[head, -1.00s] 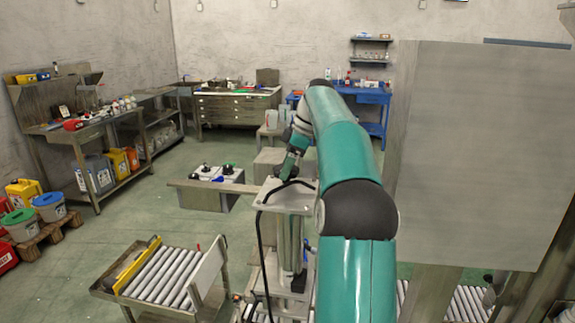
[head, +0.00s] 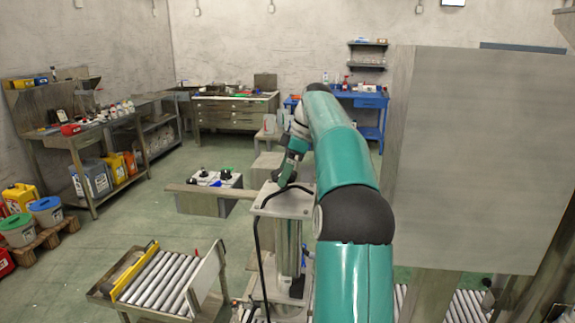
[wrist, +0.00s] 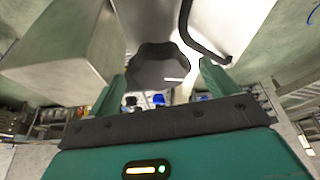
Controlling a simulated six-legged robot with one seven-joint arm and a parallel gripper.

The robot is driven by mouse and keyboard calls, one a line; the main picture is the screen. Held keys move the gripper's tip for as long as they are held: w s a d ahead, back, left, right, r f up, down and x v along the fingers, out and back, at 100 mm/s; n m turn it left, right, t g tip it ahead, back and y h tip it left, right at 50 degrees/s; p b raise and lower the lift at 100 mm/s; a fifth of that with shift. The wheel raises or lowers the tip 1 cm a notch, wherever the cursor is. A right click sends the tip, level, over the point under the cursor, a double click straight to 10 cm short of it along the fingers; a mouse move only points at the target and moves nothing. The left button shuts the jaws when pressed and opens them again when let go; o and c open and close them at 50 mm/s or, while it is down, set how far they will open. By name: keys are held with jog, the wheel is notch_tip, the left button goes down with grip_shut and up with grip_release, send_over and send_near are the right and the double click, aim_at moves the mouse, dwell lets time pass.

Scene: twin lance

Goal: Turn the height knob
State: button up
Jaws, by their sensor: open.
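A black lobed knob (wrist: 160,68) shows in the wrist view, in front of a pale metal surface. My gripper (wrist: 161,84) is open, with one green finger on each side of the knob's near part. I cannot tell whether either finger touches it. In the head view my gripper (head: 283,181) is at the top plate (head: 288,204) of a metal column, pointing down. The knob is not clearly separable from the gripper's dark end there.
A black cable (head: 257,245) hangs from the column's top. A grey box (wrist: 65,50) is close on the left in the wrist view. A roller conveyor (head: 160,282) stands front left. A large grey panel (head: 475,160) fills the right. Green floor is open at left.

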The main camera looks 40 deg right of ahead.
jog(key=shift+v, duration=3.7)
jog(key=w+a+r+m+h, duration=0.1)
jog(key=w+a+r+m, duration=0.1)
jog(key=a, duration=1.3)
jog(key=s+a+f+m+h, duration=0.25)
jog(key=s+a, duration=0.25)
jog(key=a, duration=0.7)
jog(key=s+a+f+m+t, duration=0.1)
jog(key=s+a+f+m, duration=0.1)
jog(key=s+a+f, duration=0.4)
jog(key=s+a+f+m+t, duration=0.1)
jog(key=s+a+f+m, duration=0.1)
jog(key=s+a+f, duration=0.4)
jog(key=s+f, duration=0.5)
jog(key=s, duration=0.2)
jog(key=shift+s+f+m, duration=0.2)
jog(key=shift+m, duration=0.15)
